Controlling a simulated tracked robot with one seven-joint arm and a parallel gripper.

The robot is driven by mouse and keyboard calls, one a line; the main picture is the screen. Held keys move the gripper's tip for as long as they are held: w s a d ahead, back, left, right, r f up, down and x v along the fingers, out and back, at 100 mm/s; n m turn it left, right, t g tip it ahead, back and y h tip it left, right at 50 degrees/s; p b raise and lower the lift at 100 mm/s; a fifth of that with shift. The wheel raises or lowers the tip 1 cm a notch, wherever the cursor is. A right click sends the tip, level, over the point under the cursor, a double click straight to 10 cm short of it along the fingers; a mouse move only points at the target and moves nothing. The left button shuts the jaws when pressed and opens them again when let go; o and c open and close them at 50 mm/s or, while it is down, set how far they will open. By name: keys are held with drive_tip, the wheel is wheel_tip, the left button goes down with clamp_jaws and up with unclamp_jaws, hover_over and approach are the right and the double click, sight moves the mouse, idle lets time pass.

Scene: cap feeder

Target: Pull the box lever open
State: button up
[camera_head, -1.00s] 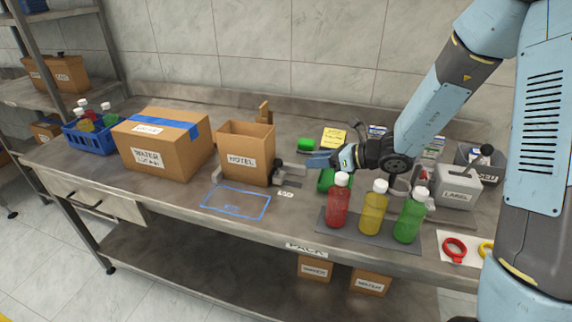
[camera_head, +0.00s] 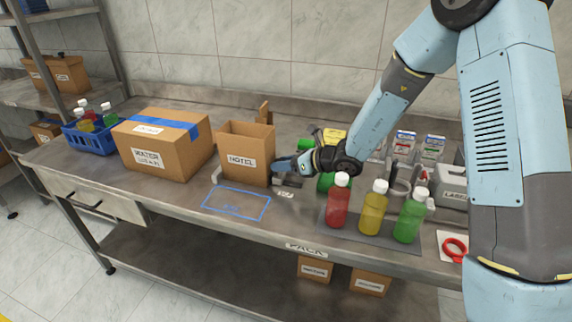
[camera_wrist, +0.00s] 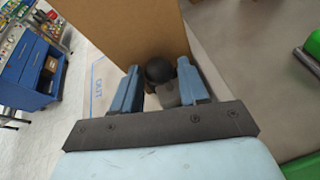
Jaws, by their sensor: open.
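The open cardboard box labelled HOTEL (camera_head: 232,148) stands on the bench, one flap up at its back. In the wrist view its brown side (camera_wrist: 125,32) fills the upper middle. A lever with a round dark knob (camera_wrist: 160,70) and a grey part below it shows close to the box wall. My gripper (camera_head: 277,165) is at the box's right side. In the wrist view my gripper (camera_wrist: 158,80) is open, with one blue finger on each side of the knob. I cannot tell whether either finger touches it. In the head view my gripper mostly hides the lever.
Red (camera_head: 338,203), yellow (camera_head: 373,210) and green (camera_head: 409,218) bottles stand on a dark mat right of the box. A closed box (camera_head: 160,150) with blue tape stands to its left. A blue outlined rectangle (camera_head: 236,204) on the bench in front is empty.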

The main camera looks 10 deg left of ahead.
clamp_jaws()
idle(0.3)
